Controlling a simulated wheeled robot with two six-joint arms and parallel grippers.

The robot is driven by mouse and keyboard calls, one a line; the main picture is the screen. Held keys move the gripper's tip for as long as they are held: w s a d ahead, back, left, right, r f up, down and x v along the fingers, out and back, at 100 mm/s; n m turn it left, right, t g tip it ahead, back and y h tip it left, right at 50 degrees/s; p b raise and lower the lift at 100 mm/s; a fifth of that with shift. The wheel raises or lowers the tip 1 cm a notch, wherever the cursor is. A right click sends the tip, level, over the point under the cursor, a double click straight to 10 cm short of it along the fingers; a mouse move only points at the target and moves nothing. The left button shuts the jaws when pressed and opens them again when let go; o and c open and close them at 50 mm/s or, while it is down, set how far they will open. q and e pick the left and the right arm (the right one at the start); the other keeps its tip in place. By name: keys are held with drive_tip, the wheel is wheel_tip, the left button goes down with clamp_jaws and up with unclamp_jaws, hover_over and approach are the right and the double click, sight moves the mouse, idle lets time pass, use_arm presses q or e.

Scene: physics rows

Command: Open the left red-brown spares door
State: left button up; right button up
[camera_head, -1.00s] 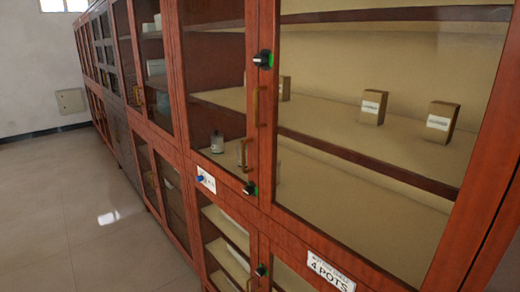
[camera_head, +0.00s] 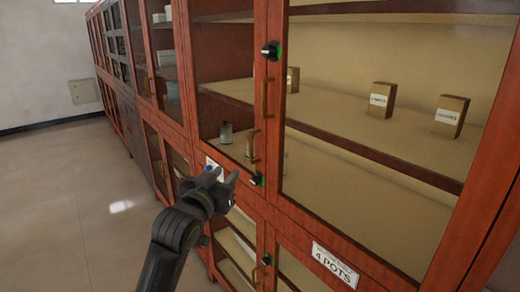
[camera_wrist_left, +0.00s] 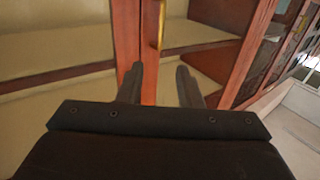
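The left red-brown spares door (camera_head: 223,100) is a glass door in a wooden frame, and it looks closed. A brass handle (camera_head: 253,147) is on the stile area at its right edge. A black knob with green (camera_head: 257,179) sits just below the handle. My left gripper (camera_head: 228,175) is in front of the cabinet, below and left of that handle. In the left wrist view its two fingers (camera_wrist_left: 158,75) are apart with nothing held. A brass handle (camera_wrist_left: 161,22) shows there beyond the fingertips, on a red-brown stile. My right gripper is not in view.
A large glass door (camera_head: 380,170) stands to the right, with small boxes on shelves behind it. A "4 POTS" label (camera_head: 335,263) is on the rail below. More cabinets (camera_head: 110,60) run away at left. The floor (camera_head: 70,200) at left is clear.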

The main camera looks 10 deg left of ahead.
sight(250, 146)
use_arm(q)
drive_tip(key=w+p, duration=0.1)
drive_tip(key=w, duration=0.4)
drive_tip(key=w+p, duration=0.1)
drive_tip(key=w, duration=0.5)
drive_tip(key=w+d+p, duration=0.1)
drive_tip(key=w+p, duration=0.1)
drive_tip(key=w, duration=0.4)
drive_tip(key=shift+w, duration=0.1)
clamp_jaws()
